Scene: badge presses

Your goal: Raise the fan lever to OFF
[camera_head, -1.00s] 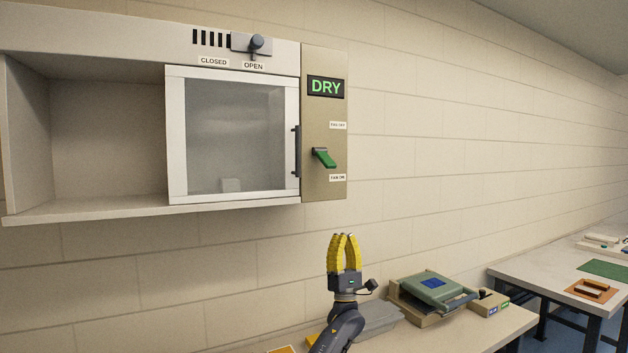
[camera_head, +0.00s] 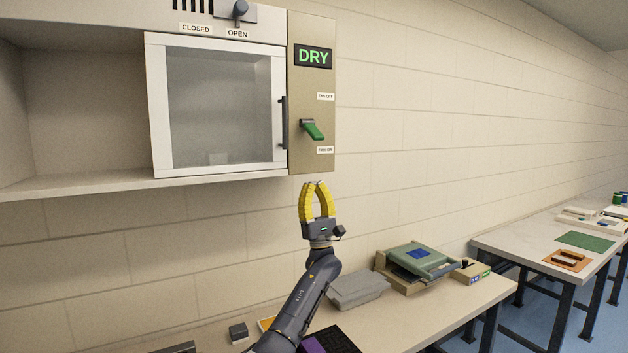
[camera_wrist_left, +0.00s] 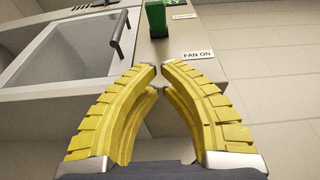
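The fan lever (camera_head: 313,131) is green and sits on the beige control panel (camera_head: 309,165) right of the cabinet door. Its handle slants down toward the lower "FAN ON" label (camera_head: 325,150); the "FAN OFF" label (camera_head: 325,97) is above it. My left gripper (camera_head: 315,184) has yellow fingers pointing up, below the panel and the lever, not touching either. Its fingertips come almost together with nothing between them. In the left wrist view, the lever (camera_wrist_left: 156,30) is beyond the fingertips (camera_wrist_left: 159,68). My right gripper is in no view.
The "DRY" display (camera_head: 313,56) is lit green. A dark door handle (camera_head: 284,122) stands out just left of the panel. The cabinet's bottom shelf (camera_head: 100,185) juts out at left. A press (camera_head: 417,265) stands on the bench below. The wall right of the panel is clear.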

